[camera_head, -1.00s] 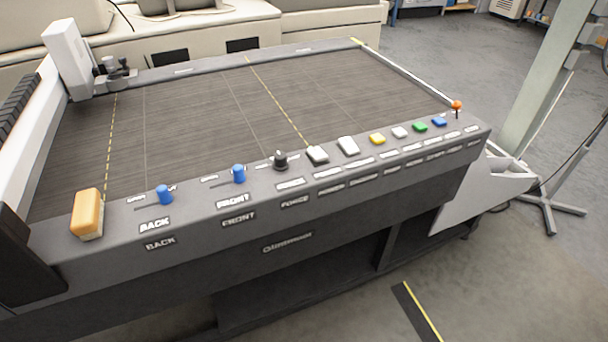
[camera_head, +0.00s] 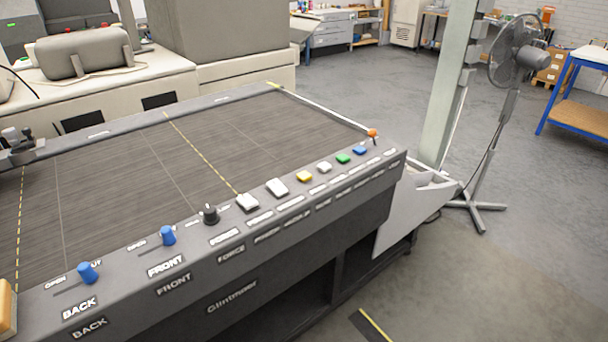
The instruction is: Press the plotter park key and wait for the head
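The plotter (camera_head: 110,190) has a dark flat bed and a grey front control panel. Its row of keys shows two larger white keys (camera_head: 247,203), a yellow key (camera_head: 304,177), a small white key (camera_head: 324,167), a green key (camera_head: 343,158) and a blue key (camera_head: 360,150). The labels below the keys are too small to tell which one is the park key. Part of the plotter head (camera_head: 18,146) shows at the left edge, by the back of the bed. Neither of my grippers is in view.
Blue BACK (camera_head: 88,273) and FRONT (camera_head: 167,236) levers, a black knob (camera_head: 210,214) and an orange-tipped stick (camera_head: 372,134) are on the panel. A standing fan (camera_head: 513,60) and blue-framed table (camera_head: 575,110) stand at right.

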